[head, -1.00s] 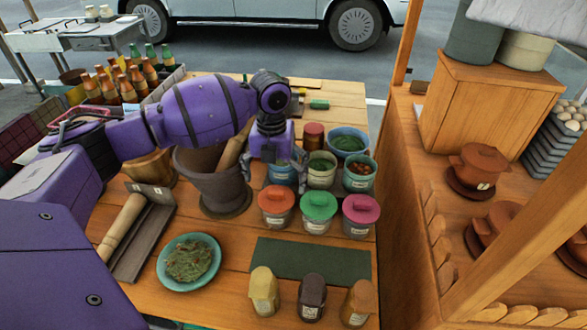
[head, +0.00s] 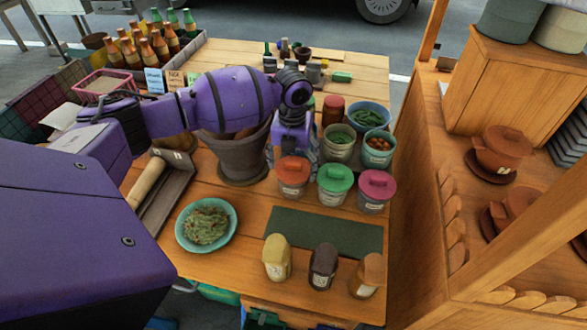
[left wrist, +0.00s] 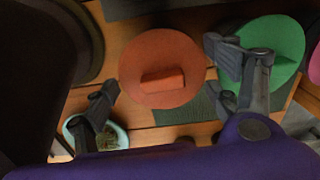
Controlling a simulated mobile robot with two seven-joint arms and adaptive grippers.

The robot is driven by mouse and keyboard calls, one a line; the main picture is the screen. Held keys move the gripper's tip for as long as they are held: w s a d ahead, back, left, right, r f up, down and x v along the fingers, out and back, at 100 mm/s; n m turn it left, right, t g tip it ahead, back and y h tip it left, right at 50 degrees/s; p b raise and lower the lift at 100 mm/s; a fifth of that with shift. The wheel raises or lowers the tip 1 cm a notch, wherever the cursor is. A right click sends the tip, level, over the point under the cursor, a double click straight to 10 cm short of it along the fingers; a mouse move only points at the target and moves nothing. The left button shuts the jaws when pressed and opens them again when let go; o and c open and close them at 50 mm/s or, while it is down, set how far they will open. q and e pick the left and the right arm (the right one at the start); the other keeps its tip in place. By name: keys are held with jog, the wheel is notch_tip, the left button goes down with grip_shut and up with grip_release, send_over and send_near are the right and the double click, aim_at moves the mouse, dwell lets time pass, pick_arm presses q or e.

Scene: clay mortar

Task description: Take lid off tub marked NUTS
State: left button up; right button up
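Three lidded tubs stand in a row: one with an orange lid (head: 293,170), one with a green lid (head: 335,178), one with a pink lid (head: 376,183). Their labels are too small to read, so I cannot tell which is marked NUTS. My left gripper (head: 292,152) points down just behind the orange-lidded tub. In the left wrist view its fingers (left wrist: 165,88) are spread, with the orange lid and its bar handle (left wrist: 163,80) between them in the picture. No contact is visible. The green lid (left wrist: 268,52) lies partly behind the right-hand fingers. My right gripper is out of view.
A grey mortar (head: 236,150) stands close left of my gripper. Open tubs of green stuff (head: 338,142) and reddish-brown pieces (head: 378,148) stand behind the lidded ones. A dark green mat (head: 325,231) lies bare in front, with three small jars beyond its near edge.

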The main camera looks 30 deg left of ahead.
pick_arm(q)
jog(key=shift+c, duration=1.7)
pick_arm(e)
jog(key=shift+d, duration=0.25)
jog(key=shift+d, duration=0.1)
